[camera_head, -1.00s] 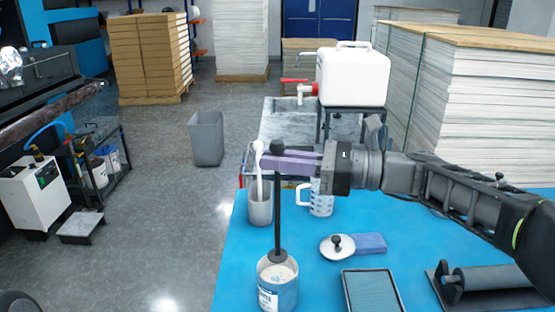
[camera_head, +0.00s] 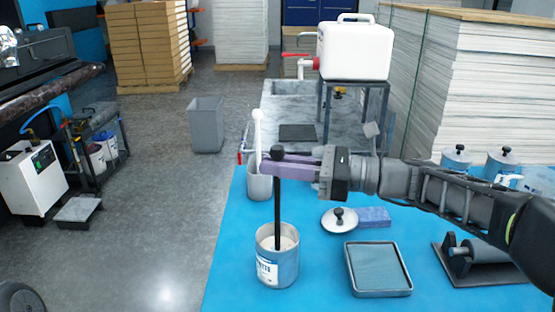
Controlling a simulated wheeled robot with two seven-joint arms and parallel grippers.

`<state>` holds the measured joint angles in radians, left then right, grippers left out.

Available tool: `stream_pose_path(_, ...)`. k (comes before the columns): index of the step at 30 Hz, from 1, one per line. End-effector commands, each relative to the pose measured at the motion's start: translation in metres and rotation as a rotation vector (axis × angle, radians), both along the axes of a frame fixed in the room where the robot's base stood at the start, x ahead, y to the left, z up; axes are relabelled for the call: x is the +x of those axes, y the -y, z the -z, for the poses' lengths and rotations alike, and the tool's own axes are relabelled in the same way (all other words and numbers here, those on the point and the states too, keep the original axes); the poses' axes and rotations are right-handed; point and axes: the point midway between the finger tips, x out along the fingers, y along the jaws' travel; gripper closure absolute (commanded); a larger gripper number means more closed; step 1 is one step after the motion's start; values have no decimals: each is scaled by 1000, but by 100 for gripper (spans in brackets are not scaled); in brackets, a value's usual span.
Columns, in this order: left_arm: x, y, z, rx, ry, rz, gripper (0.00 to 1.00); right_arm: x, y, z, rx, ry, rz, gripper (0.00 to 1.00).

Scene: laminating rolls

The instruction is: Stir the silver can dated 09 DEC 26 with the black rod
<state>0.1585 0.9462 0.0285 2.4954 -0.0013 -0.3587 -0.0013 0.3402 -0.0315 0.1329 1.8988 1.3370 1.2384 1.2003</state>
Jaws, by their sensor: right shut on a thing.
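A silver can (camera_head: 277,272) with a white label stands open and upright on the blue table (camera_head: 225,285). It holds pale contents. Only part of the label's lettering shows, and I cannot read a date. My right gripper (camera_head: 274,168) is shut on the black rod (camera_head: 277,212), near its round top knob. The rod is upright and its lower end is inside the can; its disc foot is hidden in the contents. My left gripper is not in view.
A grey cup (camera_head: 259,187) with a white-handled tool stands behind the can. A lid with a knob (camera_head: 339,219), a blue block (camera_head: 373,217) and a tray (camera_head: 378,270) lie to the right. A roller (camera_head: 485,255) and several blue lidded cans (camera_head: 502,163) are farther right.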

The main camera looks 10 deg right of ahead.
Motion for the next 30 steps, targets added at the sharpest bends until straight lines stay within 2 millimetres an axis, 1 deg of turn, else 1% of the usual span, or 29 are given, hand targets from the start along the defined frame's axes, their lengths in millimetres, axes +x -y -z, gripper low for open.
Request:
stream_pose_path(1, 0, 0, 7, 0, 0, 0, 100, 0, 0, 8, 1, 0, -1, 100)
stream_pose_path(3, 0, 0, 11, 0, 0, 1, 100, 0, 0, 15, 0, 0, -1, 100)
stream_pose_path(12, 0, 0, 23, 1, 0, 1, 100, 0, 0, 36, 0, 1, -1, 100)
stream_pose_path(18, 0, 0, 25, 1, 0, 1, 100, 0, 0, 40, -1, 2, 0, 100)
stream_pose_path(30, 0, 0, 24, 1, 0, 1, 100, 0, 0, 39, 0, 1, 0, 100)
